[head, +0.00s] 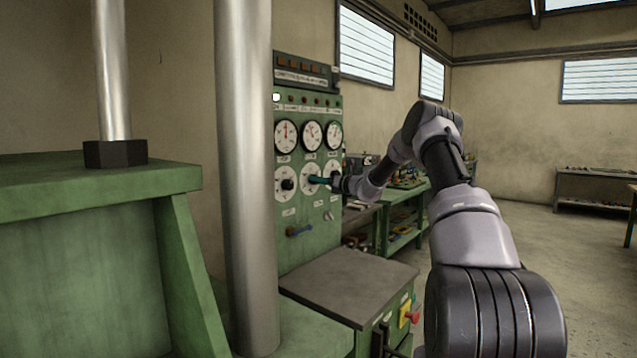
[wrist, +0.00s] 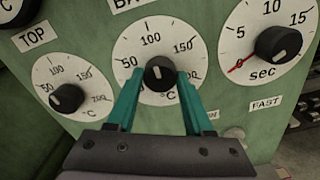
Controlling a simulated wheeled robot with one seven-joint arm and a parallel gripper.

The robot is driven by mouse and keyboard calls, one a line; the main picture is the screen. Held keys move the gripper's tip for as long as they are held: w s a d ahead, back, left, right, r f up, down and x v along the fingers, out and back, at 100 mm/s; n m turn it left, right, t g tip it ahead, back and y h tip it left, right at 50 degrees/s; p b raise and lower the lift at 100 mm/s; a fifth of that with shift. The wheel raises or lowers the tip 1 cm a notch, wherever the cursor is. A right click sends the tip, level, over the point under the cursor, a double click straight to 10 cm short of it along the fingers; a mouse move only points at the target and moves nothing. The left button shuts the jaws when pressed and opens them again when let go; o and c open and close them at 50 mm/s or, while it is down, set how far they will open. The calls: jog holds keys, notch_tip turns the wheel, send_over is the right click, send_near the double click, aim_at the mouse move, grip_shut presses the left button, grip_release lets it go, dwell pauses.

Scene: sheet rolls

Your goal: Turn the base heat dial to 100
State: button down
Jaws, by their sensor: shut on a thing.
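The base heat dial (wrist: 178,30) is a white round face with a black knob (wrist: 160,72), in the middle of the wrist view. Its label above is partly cut off. My gripper (wrist: 163,74) has its two teal fingers on either side of this knob and is shut on it. The knob's white mark points roughly up, near the 100; the exact reading is hard to tell. In the head view my gripper (head: 322,180) reaches the middle dial (head: 308,167) of the lower row and partly covers it.
The TOP dial (wrist: 82,75) is to the left and the seconds dial (wrist: 240,22) with a red needle is to the right, both close by. Gauges (head: 311,135) sit above on the green panel (head: 307,235). A steel column (head: 246,200) stands left of the panel.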

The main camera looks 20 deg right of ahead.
jog(key=shift+c, duration=1.4)
grip_release()
jog(key=v, duration=1)
jog(key=shift+s+d, duration=0.2)
jog(key=shift+s, duration=0.15)
jog(key=s+a+r+n+g+h, duration=0.1)
jog(key=s+a+r+n+g, duration=0.35)
jog(key=s+a+n, duration=0.55)
jog(key=s+a+r+n+g, duration=0.4)
jog(key=s+a+r+n, duration=0.3)
jog(key=s, duration=0.6)
jog(key=s+d+n+h, duration=0.1)
jog(key=s+n, duration=0.3)
jog(key=s, duration=0.5)
jog(key=s+d+n+h, duration=0.2)
jog(key=s+n+h, duration=0.2)
jog(key=s, duration=0.6)
jog(key=s+d+n+t+h, duration=0.1)
jog(key=s+n+h, duration=0.1)
jog(key=s, duration=0.8)
jog(key=shift+d+n+h, duration=0.2)
jog(key=shift+n+h, duration=0.1)
jog(key=shift+n, duration=0.6)
